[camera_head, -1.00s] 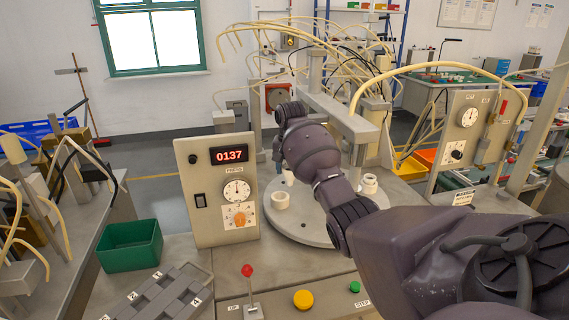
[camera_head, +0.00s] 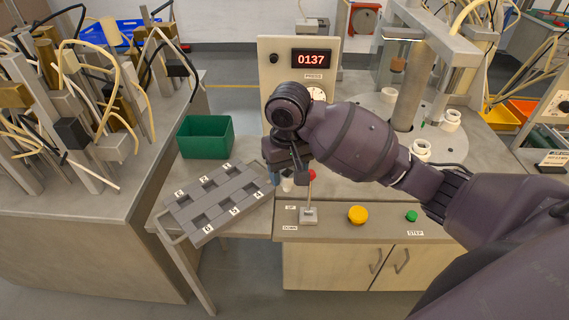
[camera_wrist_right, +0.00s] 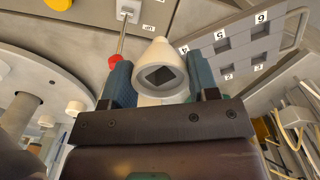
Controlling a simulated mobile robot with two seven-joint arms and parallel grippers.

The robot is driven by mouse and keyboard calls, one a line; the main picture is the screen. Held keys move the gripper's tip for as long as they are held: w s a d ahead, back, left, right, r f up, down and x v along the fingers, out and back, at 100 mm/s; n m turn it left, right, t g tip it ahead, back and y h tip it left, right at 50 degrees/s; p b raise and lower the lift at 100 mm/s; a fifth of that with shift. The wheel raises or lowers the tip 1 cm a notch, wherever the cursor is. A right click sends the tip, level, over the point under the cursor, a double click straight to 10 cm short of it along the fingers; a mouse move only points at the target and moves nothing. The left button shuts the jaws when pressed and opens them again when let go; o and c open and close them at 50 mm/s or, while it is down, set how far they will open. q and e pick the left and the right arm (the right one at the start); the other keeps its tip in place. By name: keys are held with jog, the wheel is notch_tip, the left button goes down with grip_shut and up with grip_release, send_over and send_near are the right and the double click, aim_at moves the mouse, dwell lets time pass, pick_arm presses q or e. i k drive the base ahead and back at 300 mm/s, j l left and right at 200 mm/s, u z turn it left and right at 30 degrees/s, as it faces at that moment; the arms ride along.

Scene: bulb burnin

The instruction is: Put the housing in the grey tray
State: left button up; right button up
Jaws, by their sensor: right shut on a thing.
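My right gripper (camera_head: 283,168) is shut on the white housing (camera_head: 287,184) and holds it just right of the grey tray, near the red-knobbed lever. In the right wrist view the housing (camera_wrist_right: 160,62) sits between the blue-grey fingers, with a square opening in its face. The grey tray (camera_head: 212,198) lies at an angle on the bench, with several numbered square recesses; those I can see look empty. It also shows in the right wrist view (camera_wrist_right: 246,44). My left gripper is not in view.
A green bin (camera_head: 205,137) stands behind the tray. The red-knobbed lever (camera_head: 310,195), a yellow button (camera_head: 357,215) and a green button (camera_head: 411,216) are on the front panel. The round plate (camera_head: 368,112) carries more white pieces. A cluttered bench stands at the left.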

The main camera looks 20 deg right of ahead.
aim_at(251, 193)
jog(key=l+u, duration=0.15)
jog(key=l, duration=1.15)
jog(key=u, duration=1.2)
jog(key=i+l, duration=0.05)
